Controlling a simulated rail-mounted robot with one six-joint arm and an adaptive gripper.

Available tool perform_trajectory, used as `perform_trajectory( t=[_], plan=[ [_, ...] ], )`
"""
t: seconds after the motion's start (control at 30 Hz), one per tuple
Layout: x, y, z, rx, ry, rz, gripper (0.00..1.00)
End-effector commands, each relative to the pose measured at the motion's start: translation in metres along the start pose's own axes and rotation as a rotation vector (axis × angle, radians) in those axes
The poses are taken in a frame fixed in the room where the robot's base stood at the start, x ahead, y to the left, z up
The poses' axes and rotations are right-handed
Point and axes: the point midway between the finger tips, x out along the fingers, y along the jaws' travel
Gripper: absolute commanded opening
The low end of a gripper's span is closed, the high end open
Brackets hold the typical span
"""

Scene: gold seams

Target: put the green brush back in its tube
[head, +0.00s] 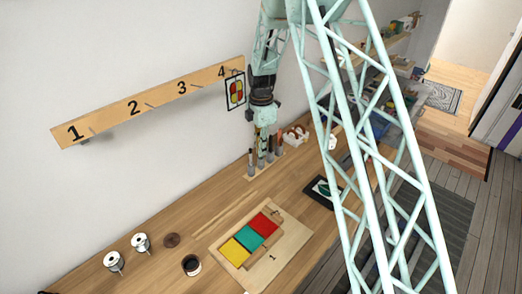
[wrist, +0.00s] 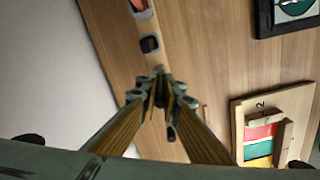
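My gripper (wrist: 160,78) points down over the row of tubes, and its fingers are closed together. A thin dark stick (wrist: 170,130), which looks like the green brush's handle, stands between the fingers; its colour is hard to make out. In the head view my gripper (head: 264,118) is just above the tubes (head: 262,160) on their narrow wooden base. In the wrist view a dark tube mouth (wrist: 150,44) lies just beyond the fingertips, and a tube with an orange brush (wrist: 139,5) is farther up. The brush's lower end is hidden by the fingers.
A wooden board with red, green and yellow panels (head: 250,238) lies on the table. A black-framed picture (head: 321,191) lies to its right. Two metal spools (head: 114,261), a brown disc (head: 171,240) and a dark cup (head: 191,265) are at the left. A numbered wooden rail (head: 150,103) is on the wall.

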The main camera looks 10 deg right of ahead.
Motion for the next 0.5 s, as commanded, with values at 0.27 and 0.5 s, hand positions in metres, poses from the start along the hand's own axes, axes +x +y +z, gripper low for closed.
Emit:
perform_trajectory(
  t=[0.27, 0.5],
  plan=[
    [0.0004, 0.0000, 0.0000, 0.000, 0.000, 0.000, 0.02],
    [0.0035, 0.0001, 0.0000, 0.000, 0.000, 0.000, 0.02]
  ],
)
